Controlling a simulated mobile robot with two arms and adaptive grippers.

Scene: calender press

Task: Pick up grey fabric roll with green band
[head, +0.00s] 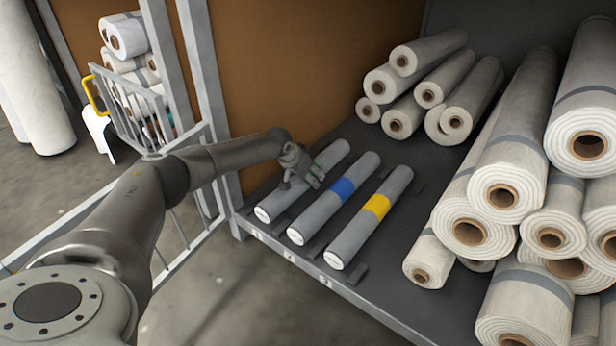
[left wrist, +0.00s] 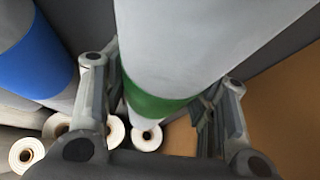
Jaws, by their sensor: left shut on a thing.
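The grey fabric roll with the green band (head: 283,199) is the leftmost of three slim grey rolls on the dark shelf. My left gripper (head: 302,172) is over its middle and shut on it, partly hiding the green band. In the left wrist view the grey roll (left wrist: 195,45) passes between the two fingers, with the green band (left wrist: 158,105) at the fingers. It lies in line with its neighbours in the head view. I cannot tell whether it is lifted off the shelf. My right gripper is not in view.
Beside it lie the blue-banded roll (head: 318,210) and the yellow-banded roll (head: 351,239). Large cream rolls (head: 510,160) are stacked on the shelf's right, more (head: 430,52) at the back. A metal frame post (head: 208,70) and brown panel (head: 310,60) stand close to my left arm.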

